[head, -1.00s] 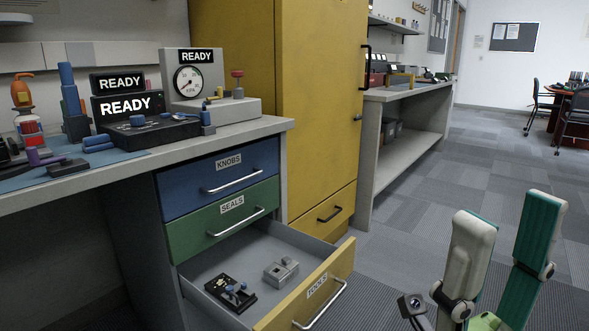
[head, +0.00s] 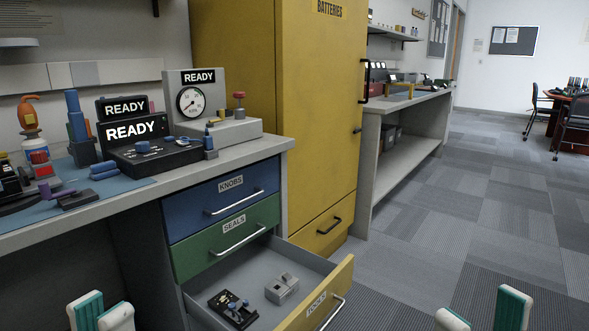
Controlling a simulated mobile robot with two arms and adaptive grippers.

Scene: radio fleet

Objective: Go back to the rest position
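My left gripper (head: 101,305) shows at the bottom left edge, below the bench. Its teal-and-white fingertips stand apart, with nothing visible between them. My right gripper (head: 482,306) shows at the bottom right, over the carpet. Its two fingers are clearly apart and empty. Only the finger ends of both grippers are in view; the rest is cut off by the lower edge.
The yellow-fronted tools drawer (head: 318,303) stands pulled out, holding a black device (head: 233,308) and a grey block (head: 282,288). The blue knobs drawer (head: 222,204) and green seals drawer (head: 223,240) are shut. A yellow cabinet (head: 322,110) stands behind. Carpet (head: 480,200) is clear at right.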

